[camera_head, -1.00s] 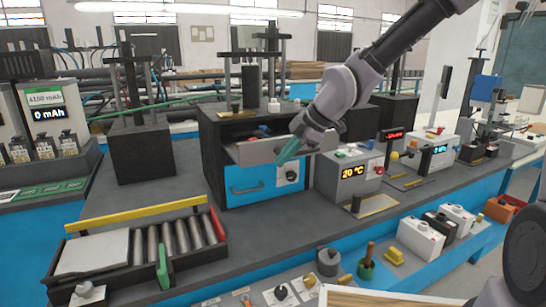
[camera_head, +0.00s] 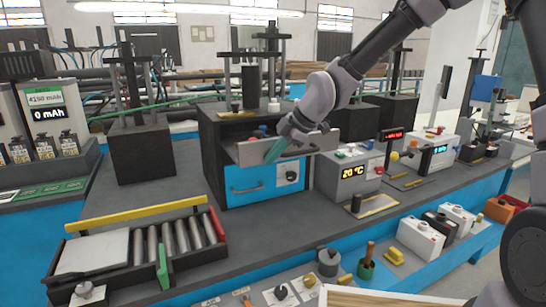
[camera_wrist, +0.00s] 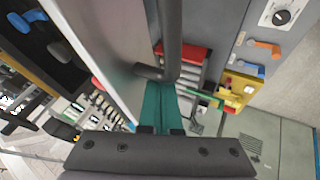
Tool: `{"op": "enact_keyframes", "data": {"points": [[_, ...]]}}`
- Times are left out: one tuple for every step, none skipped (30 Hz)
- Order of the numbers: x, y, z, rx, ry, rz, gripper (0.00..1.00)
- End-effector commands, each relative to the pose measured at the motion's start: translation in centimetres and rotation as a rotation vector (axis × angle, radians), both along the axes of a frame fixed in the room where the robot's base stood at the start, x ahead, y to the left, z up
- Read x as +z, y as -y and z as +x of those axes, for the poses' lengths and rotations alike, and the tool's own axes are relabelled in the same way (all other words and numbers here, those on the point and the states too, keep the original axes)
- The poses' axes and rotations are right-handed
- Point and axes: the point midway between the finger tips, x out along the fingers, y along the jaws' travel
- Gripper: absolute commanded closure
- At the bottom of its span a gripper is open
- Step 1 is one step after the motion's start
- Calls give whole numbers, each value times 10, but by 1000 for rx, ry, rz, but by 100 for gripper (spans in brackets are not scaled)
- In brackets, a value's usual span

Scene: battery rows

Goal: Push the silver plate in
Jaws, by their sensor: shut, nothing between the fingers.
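The silver plate (camera_head: 318,143) is the front of a pulled-out upper drawer in a black cabinet (camera_head: 211,150). It carries a dark bar handle, and it also shows in the wrist view as a broad silver panel (camera_wrist: 112,38) with the handle (camera_wrist: 172,40) beside it. My gripper (camera_head: 274,151) has teal fingers, shut and empty, in front of the plate near its middle. In the wrist view the fingertips (camera_wrist: 165,95) are close to the handle's end. I cannot tell whether they touch it.
Small red and blue items lie in the open drawer. Below is a blue drawer front (camera_head: 247,186) with a handle and knob. A grey temperature box (camera_head: 350,177) stands right of the cabinet. A tray with rollers (camera_head: 140,262) sits front left.

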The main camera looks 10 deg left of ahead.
Motion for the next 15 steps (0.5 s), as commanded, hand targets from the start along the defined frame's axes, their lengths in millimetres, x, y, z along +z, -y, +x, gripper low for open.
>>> {"op": "enact_keyframes", "data": {"points": [[0,-2,2,1,1,1,100],[0,-4,4,1,1,1,100],[0,-6,7,1,0,1,100],[0,-8,10,1,-1,2,100],[0,-11,13,0,-1,2,100],[0,-15,18,2,0,2,100],[0,-19,23,0,0,2,100],[0,-22,28,0,-1,2,100],[-1,-27,34,0,-1,2,100],[0,-32,40,1,0,3,100],[-1,-36,46,0,-1,3,100],[0,-42,53,0,-1,2,100],[-1,-47,59,0,-1,3,100],[-1,-51,65,0,-1,3,100],[-1,-57,73,0,-1,3,100]]}}
